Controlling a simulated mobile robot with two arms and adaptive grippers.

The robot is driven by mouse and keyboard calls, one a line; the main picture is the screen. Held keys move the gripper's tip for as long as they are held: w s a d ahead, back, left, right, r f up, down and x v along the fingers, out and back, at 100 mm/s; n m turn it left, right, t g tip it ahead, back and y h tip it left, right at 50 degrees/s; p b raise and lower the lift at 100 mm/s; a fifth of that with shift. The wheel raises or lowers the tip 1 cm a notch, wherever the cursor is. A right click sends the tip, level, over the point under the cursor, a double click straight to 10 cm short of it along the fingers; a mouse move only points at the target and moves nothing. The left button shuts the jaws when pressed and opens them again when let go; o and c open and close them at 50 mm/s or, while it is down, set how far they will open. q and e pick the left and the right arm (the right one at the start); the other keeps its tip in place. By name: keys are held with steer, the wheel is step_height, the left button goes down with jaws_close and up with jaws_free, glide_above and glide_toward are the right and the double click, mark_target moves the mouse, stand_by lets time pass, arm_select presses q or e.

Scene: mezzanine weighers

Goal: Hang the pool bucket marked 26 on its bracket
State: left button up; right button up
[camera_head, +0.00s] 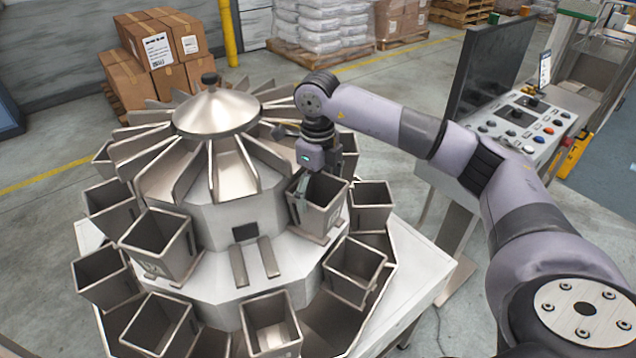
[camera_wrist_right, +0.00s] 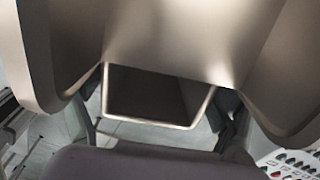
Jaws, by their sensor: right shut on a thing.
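A square, open metal bucket (camera_head: 318,204) sits at the right side of the weigher's upper ring. Its marking is too small to read. My left gripper is not in view.
Another upper bucket (camera_head: 157,240) hangs left of the bare bracket. Lower buckets (camera_head: 270,322) ring the weigher below. Sloping chutes (camera_head: 235,160) overhang the upper ring closely. A control panel (camera_head: 515,125) and dark screen (camera_head: 490,68) stand at the right.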

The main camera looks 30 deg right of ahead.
steer(key=shift+s+d, duration=0.1)
steer(key=shift+s, duration=0.1)
steer(key=shift+f, duration=0.1)
steer(key=o, duration=1.6)
steer(key=shift+c, duration=0.2)
step_height(320, 180, up, 12)
steer(key=b, duration=0.2)
